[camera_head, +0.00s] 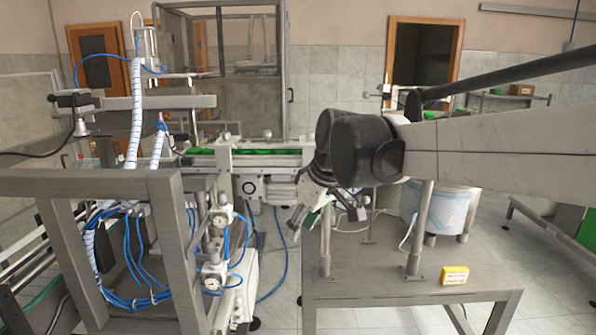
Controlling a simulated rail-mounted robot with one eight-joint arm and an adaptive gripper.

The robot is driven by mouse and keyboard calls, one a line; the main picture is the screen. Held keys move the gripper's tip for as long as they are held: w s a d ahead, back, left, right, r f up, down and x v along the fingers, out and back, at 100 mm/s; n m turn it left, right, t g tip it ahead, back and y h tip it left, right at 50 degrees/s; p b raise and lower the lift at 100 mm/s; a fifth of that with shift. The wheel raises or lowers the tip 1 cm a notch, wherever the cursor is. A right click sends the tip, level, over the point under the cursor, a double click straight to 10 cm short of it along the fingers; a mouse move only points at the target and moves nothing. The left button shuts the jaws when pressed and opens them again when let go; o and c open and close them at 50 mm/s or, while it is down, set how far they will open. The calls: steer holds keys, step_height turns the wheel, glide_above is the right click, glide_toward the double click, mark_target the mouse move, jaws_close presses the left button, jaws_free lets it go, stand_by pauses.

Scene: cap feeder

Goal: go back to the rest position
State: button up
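My arm reaches in from the right edge, and its dark rounded joint hides part of what lies behind it. My gripper (325,222) hangs below that joint, in front of the conveyor and above the left side of the metal table (400,292). The gripper is small and partly hidden by the arm, so I cannot see whether its fingers are apart or closed. No held object can be made out.
A yellow box (455,275) lies on the metal table, near a cylindrical feeder bowl (440,208). A conveyor with green parts (260,152) runs behind. A metal frame (165,200) with blue hoses fills the left. Tiled floor shows between frame and table.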

steer(key=s+d+f+m+t+h+b, duration=0.1)
steer(key=s+d+f+m, duration=0.4)
steer(key=s+d, duration=0.4)
steer(key=s+d+f+m+t+h+b, duration=0.1)
steer(key=s+d+f+m, duration=0.4)
steer(key=s+d, duration=0.5)
steer(key=s+f+t+h, duration=0.1)
steer(key=s+f, duration=0.1)
steer(key=s, duration=0.1)
steer(key=shift+s+d+t+b, duration=0.15)
steer(key=shift+s+t+b, duration=0.05)
steer(key=shift+t+b, duration=0.15)
steer(key=shift+c, duration=0.3)
stand_by(0.6)
